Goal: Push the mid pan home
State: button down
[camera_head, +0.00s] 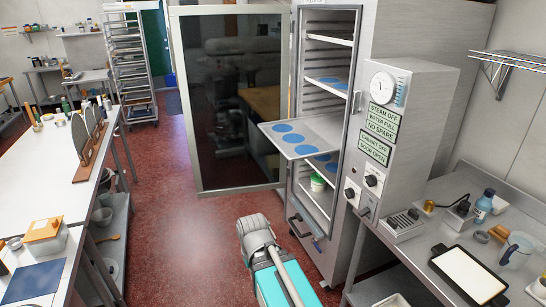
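The mid pan (295,149) is a flat grey sheet with several blue discs on it. It sticks out well past the front of the open steel cabinet (351,108), about halfway up, with its back end inside. Another sheet with blue discs (329,83) lies inside on a higher level. A lower one (325,161) is partly hidden beneath the mid pan. Part of my arm shows at the bottom centre, below and in front of the cabinet. I see no gripper fingers, and nothing of mine visibly touches the pan.
The cabinet's glass door (230,100) stands swung open to the left. A white-green tub (317,183) sits low inside the cabinet. A long worktable (45,150) stands at left, and a cluttered steel counter (440,234) at right. Red floor (180,235) is clear between them.

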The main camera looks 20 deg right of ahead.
aim_at(299, 138)
jog(key=z, duration=0.1)
jog(key=i, duration=0.95)
jog(key=u, duration=0.05)
